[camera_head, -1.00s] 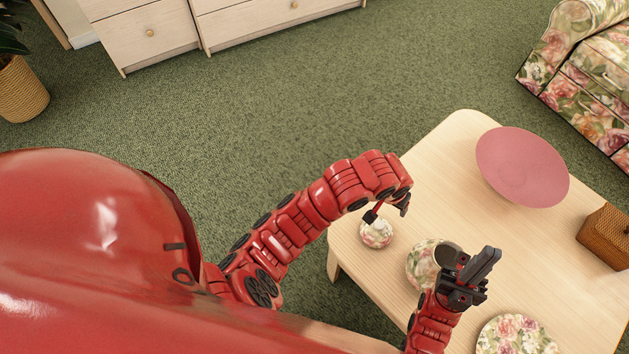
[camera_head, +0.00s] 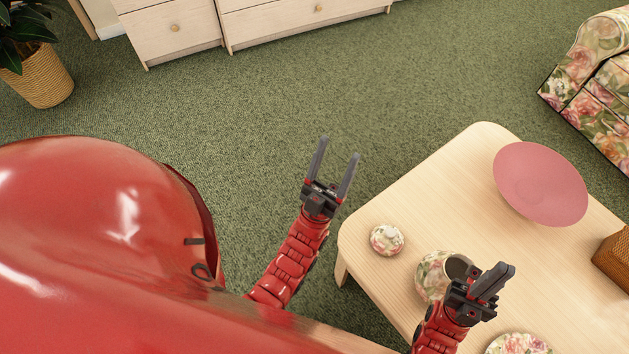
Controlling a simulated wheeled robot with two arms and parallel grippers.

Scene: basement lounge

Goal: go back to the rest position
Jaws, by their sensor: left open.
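My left gripper (camera_head: 334,160) is open and empty. Its two fingers point up in the picture, over the green carpet to the left of the table. My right gripper (camera_head: 492,283) is low over the table, beside a floral pot (camera_head: 432,277) and partly covering it. Its fingers overlap in this view, so I cannot tell how far apart they are or whether they touch anything. A small round floral piece, like a lid (camera_head: 387,240), lies on the table's near left corner, apart from both grippers.
The pale wooden table (camera_head: 430,205) also bears a pink plate (camera_head: 540,184), a brown woven box (camera_head: 614,262) and a floral plate (camera_head: 517,345). A floral sofa (camera_head: 590,85), drawers (camera_head: 175,45) and a potted plant (camera_head: 40,75) stand around. The carpet between is clear.

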